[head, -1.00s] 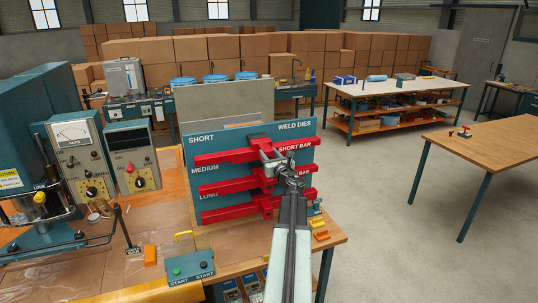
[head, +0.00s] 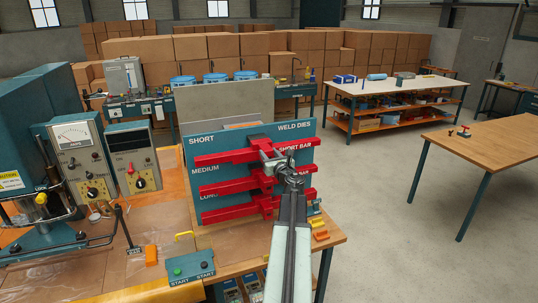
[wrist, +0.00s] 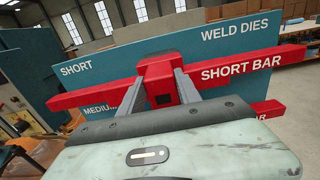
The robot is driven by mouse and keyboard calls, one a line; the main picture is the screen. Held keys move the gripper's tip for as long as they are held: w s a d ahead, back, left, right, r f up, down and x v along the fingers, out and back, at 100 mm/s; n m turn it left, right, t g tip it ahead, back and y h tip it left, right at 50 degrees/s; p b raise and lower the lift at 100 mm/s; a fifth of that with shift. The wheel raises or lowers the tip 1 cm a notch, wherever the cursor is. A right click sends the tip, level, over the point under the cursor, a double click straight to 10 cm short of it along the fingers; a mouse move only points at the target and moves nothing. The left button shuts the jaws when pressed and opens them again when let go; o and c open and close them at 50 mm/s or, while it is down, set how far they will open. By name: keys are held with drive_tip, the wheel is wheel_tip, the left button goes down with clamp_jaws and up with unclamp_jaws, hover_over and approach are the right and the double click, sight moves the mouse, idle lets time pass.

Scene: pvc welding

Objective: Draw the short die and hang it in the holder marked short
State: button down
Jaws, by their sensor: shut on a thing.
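The short die is a red bar lettered SHORT BAR (head: 225,158), at the top row of the teal weld-dies board (head: 222,146), level with the word SHORT. In the wrist view the bar (wrist: 238,69) lies across the board's face, slightly tilted in the picture. My gripper (head: 268,158) has its two fingers on either side of the bar's red middle block in the wrist view (wrist: 158,86), shut on it. Whether the bar is seated on a hook behind is hidden.
Two more red bars sit below, at the MEDIUM row (head: 222,188) and the lowest row (head: 225,214). The START button box (head: 191,268) and the welding machine (head: 40,215) stand to the left. Open floor (head: 390,220) lies to the right.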

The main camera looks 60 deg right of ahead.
idle(0.4)
drive_tip(key=c, duration=0.8)
unclamp_jaws()
drive_tip(key=shift+o, duration=0.2)
drive_tip(key=v, duration=0.7)
drive_tip(key=shift+s+a, duration=0.25)
